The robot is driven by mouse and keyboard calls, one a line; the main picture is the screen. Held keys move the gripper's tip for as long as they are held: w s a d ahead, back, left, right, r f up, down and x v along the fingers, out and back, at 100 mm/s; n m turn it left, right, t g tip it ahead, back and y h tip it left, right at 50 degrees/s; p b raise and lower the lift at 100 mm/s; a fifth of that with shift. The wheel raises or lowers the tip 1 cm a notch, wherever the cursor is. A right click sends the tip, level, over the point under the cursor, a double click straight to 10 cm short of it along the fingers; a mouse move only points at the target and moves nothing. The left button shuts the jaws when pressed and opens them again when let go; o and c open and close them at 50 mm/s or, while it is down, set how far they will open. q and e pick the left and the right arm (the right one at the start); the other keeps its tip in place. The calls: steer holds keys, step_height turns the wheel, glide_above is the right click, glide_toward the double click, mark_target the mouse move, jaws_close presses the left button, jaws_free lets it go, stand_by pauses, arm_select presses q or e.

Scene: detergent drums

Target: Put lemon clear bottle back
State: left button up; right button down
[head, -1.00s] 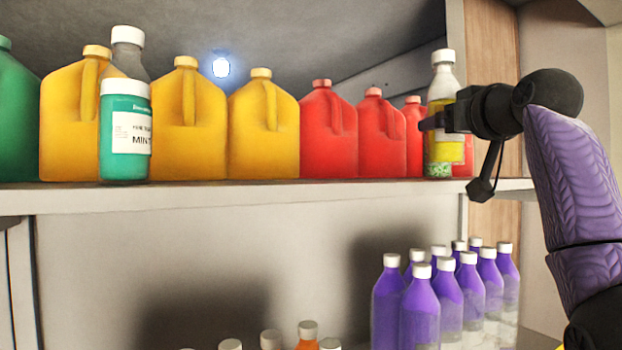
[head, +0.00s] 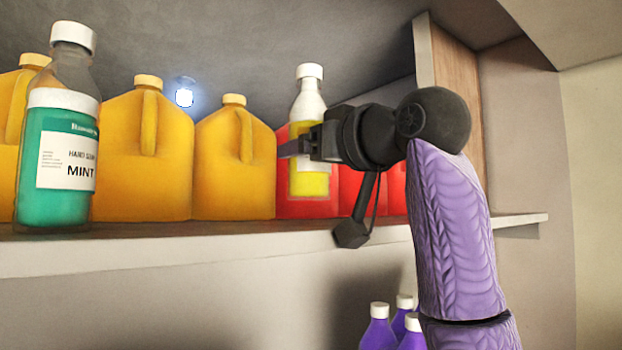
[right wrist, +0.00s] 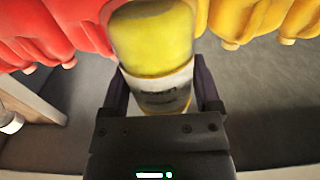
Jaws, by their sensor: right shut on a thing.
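The lemon clear bottle (head: 309,184) has a white cap, a clear neck and yellow liquid. It is upright at the upper shelf, in front of the red jugs. My right gripper (head: 298,146) is shut on it from the right side and hides part of its label. In the right wrist view the bottle (right wrist: 152,40) is between the two fingers of the gripper (right wrist: 165,95). I cannot tell whether its base touches the shelf. My left gripper is not in view.
A teal mint bottle (head: 58,160) stands on the upper shelf (head: 180,245) at the left. Yellow jugs (head: 145,165) and red jugs (head: 362,192) line the shelf behind. Purple bottles (head: 379,330) stand on a lower level. A wooden side panel (head: 452,80) bounds the right.

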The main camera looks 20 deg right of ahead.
mark_target(324, 176)
step_height(324, 176, down, 3)
steer(key=shift+s+d+r, duration=0.1)
steer(key=shift+d+r, duration=0.05)
steer(key=shift+f, duration=0.25)
jaws_free()
steer(key=shift+r, duration=0.15)
steer(key=shift+s, duration=0.25)
steer(key=b+v, duration=0.6)
steer(key=v, duration=0.5)
steer(key=shift+s, duration=0.15)
